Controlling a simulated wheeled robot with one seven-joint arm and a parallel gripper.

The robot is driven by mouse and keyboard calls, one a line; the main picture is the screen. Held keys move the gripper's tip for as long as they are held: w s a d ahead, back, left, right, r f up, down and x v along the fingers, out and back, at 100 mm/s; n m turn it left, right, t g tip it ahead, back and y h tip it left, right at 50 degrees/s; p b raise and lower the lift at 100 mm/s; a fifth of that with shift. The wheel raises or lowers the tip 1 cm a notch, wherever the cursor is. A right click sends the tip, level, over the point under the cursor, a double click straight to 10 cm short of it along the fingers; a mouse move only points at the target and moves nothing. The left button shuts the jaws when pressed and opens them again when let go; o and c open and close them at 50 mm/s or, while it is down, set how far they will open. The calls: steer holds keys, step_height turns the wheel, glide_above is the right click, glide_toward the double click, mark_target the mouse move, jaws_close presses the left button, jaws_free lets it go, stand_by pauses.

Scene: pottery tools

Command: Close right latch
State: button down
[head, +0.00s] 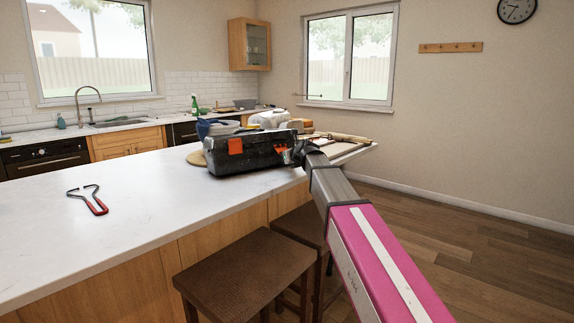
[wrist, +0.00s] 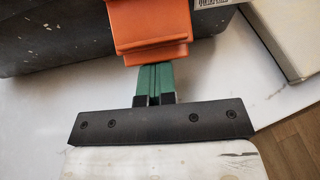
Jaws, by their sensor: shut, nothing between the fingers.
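A black toolbox (head: 232,163) stands on the white counter. Its left orange latch (head: 235,146) shows clearly in the head view. A small bit of the right orange latch (head: 280,149) shows beside my gripper (head: 293,154). In the wrist view the right latch (wrist: 152,30) fills the top middle, against the dark toolbox wall (wrist: 60,40). My gripper (wrist: 154,68) has green fingers pressed together, empty, with their tips at the latch's lower edge. I cannot tell whether they touch it. The latch seems to stick out from the wall; its exact angle is unclear.
The white counter (head: 130,215) is clear in front of the toolbox, apart from a red-handled tool (head: 95,204) at the left. Several items lie behind and right of the toolbox. Two brown stools (head: 245,268) stand below the counter's front edge.

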steer(key=shift+s+d+r, duration=0.4)
steer(key=shift+s+r, duration=0.3)
steer(key=shift+s+d+r, duration=0.25)
steer(key=shift+s+r, duration=0.15)
steer(key=shift+r, duration=0.15)
steer(key=r, duration=0.1)
steer(key=w+r, duration=0.1)
steer(key=r, duration=0.1)
steer(key=a+r, duration=0.1)
steer(key=r, duration=0.1)
steer(key=shift+w+r, duration=0.25)
steer(key=shift+w+a, duration=0.55)
steer(key=shift+w, duration=0.3)
stand_by(0.4)
stand_by(0.3)
steer(key=f+v, duration=0.1)
steer(key=v, duration=0.6)
steer(key=shift+s+d, duration=0.25)
steer(key=shift+s, duration=0.15)
